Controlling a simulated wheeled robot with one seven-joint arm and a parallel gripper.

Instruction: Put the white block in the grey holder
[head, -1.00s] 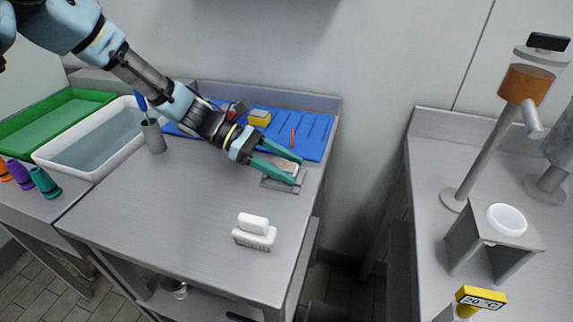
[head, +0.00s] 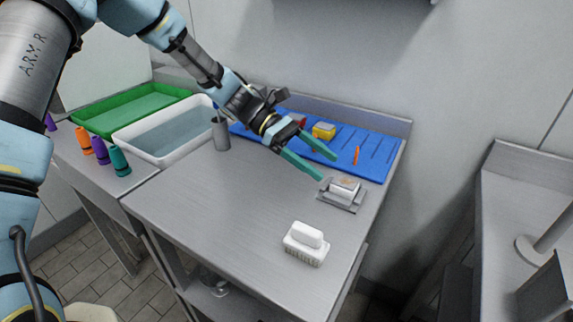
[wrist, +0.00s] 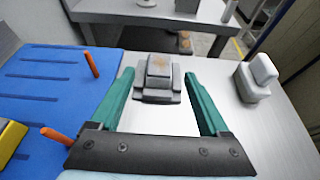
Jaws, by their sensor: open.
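A pale block (head: 345,187) with a brownish patch on top sits in the grey holder (head: 328,199), near the right edge of the steel table. In the wrist view the block (wrist: 159,68) stands within the raised parts of the holder (wrist: 147,97). My gripper (head: 328,168) has two green fingers. It is open and empty, drawn back on the left of the holder. In the wrist view the fingers (wrist: 159,72) point toward the block, one on each side, apart from it.
A white block-shaped piece on a ribbed white base (head: 305,243) stands at the table's front. A blue mat (head: 375,160) holds a yellow sponge-like block (head: 324,131) and an orange stick (head: 356,155). A grey cup (head: 220,133) stands at the left. The table's middle is clear.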

